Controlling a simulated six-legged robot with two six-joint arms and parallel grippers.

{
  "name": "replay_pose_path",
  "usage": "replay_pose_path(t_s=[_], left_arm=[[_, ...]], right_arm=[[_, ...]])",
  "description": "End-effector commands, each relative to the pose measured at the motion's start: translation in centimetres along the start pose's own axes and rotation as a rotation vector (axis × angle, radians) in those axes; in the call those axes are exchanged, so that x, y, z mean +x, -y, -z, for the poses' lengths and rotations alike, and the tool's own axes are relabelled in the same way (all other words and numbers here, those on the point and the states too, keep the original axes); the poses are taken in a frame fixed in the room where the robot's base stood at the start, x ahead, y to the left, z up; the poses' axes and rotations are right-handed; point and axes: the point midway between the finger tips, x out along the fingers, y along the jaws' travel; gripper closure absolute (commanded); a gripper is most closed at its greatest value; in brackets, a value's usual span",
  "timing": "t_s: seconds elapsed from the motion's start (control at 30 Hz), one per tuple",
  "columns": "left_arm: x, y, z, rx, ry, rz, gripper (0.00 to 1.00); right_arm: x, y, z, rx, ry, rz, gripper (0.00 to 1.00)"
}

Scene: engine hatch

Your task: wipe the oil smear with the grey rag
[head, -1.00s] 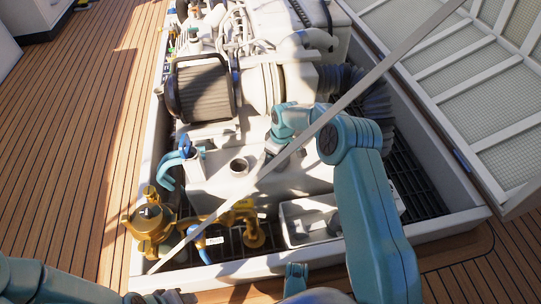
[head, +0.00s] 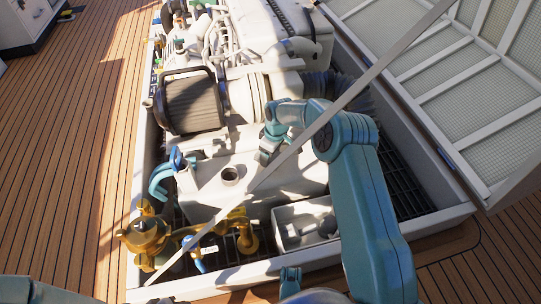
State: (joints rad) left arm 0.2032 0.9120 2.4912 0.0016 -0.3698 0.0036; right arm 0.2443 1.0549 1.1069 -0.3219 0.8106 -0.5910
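My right arm reaches in from the lower right over the open engine hatch. I cannot make out the grey rag for sure; a small dark grey thing (head: 327,226) lies in the pale tray (head: 290,244).
A pale strut (head: 345,100) runs diagonally across the hatch, close to my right arm. A black-framed filter (head: 193,104) lies behind. The open grated hatch cover (head: 460,90) is at the right.

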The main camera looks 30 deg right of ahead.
Motion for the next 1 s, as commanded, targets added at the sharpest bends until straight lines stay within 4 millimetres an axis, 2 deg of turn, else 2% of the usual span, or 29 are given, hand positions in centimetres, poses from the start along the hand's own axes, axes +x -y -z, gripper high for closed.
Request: replay_pose_path(t_s=[0.03, 0.1, 0.47, 0.77, 1.0], left_arm=[[-0.7, -0.2, 0.0, 0.0, 0.0, 0.0, 0.56], [-0.9, -0.3, 0.0, 0.0, 0.0, 0.0, 0.56], [-0.9, -0.3, 0.0, 0.0, 0.0, 0.0, 0.56], [-2.6, -0.9, 0.1, 0.0, 0.0, 0.0, 0.56], [-2.5, -0.9, 0.1, 0.0, 0.0, 0.0, 0.56]], right_arm=[[-1.0, 0.0, 0.2, 0.0, -0.001, -0.001, 0.57], [-1.4, 0.0, 0.2, 0.0, 0.0, 0.0, 0.57], [-1.6, 0.0, 0.2, 0.0, 0.0, 0.0, 0.57], [-4.3, 0.0, 0.7, 0.0, -0.001, 0.0, 0.57], [-4.3, 0.0, 0.7, 0.0, 0.0, 0.0, 0.57]])
